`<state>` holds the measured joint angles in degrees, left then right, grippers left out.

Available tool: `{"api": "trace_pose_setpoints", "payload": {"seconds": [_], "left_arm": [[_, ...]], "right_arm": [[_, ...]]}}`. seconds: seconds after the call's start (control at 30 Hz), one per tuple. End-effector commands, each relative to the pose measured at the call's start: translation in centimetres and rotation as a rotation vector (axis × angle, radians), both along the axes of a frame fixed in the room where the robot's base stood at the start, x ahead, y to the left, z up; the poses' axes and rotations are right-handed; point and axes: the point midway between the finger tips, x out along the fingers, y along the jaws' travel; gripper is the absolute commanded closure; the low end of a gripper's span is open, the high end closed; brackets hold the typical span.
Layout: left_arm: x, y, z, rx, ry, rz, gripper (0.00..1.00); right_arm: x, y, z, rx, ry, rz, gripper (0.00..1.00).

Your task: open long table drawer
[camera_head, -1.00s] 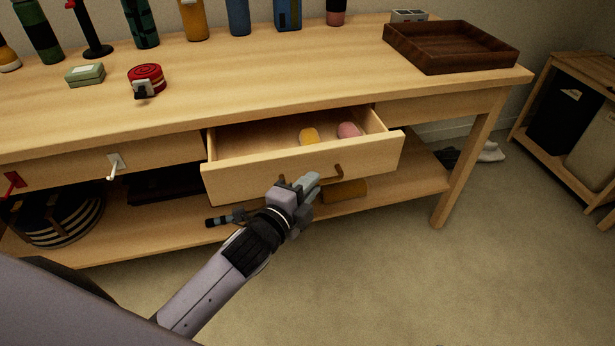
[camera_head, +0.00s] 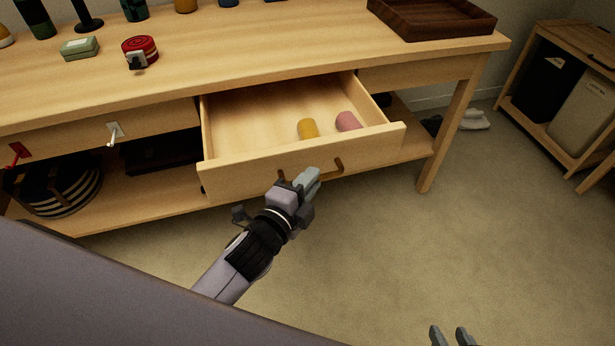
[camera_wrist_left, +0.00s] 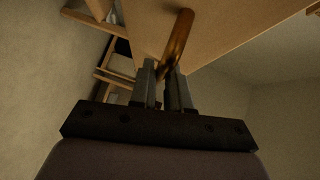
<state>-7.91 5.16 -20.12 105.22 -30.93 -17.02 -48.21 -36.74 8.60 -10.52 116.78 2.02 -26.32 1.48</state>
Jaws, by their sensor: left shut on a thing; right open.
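The long table drawer (camera_head: 235,178) is pulled well out from under the wooden table top (camera_head: 300,62). A yellow cylinder (camera_head: 307,128) and a pink cylinder (camera_head: 347,121) lie inside it. My left gripper (camera_head: 306,180) is at the drawer front, shut on the brown bar handle (camera_head: 338,165). In the left wrist view the handle (camera_wrist_left: 178,42) runs between the two fingers (camera_wrist_left: 166,88). Part of the handle is hidden behind the gripper in the head view. My right gripper (camera_head: 451,338) shows only its fingertips at the bottom edge, apart and empty over the floor.
A red tape roll (camera_head: 140,48), a green box (camera_head: 80,47) and a dark wooden tray (camera_head: 432,18) are on the table top. A striped round basket (camera_head: 55,188) sits on the lower shelf. A wooden bin stand (camera_head: 560,95) is at right. The floor in front is clear.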

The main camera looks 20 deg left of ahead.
Motion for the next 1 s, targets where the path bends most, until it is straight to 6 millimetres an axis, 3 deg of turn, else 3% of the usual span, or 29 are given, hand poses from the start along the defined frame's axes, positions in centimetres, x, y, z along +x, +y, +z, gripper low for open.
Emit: {"api": "trace_pose_setpoints", "payload": {"seconds": [0.27,0.3,0.33,0.37,0.73,1.0], "left_arm": [[0.0,0.0,-0.1,0.001,0.002,0.001,1.00],[0.0,0.0,-0.1,0.001,0.002,0.001,0.74],[0.0,0.0,-0.1,0.001,0.002,0.001,0.64],[0.0,0.0,-0.1,0.001,0.002,0.001,0.62],[-0.4,0.1,0.1,0.000,0.001,0.000,0.62],[-3.8,0.8,0.5,0.000,0.004,0.001,0.62]], "right_arm": [[0.3,0.0,0.3,0.000,-0.007,-0.001,0.57],[0.3,0.0,0.3,0.000,-0.008,-0.001,0.57],[0.3,0.0,0.3,0.000,-0.008,0.000,0.57],[0.4,0.0,0.3,0.000,-0.008,0.000,0.57],[0.4,0.0,0.5,0.000,-0.008,0.000,0.57],[0.4,0.0,1.0,0.000,-0.009,0.000,0.57]]}}
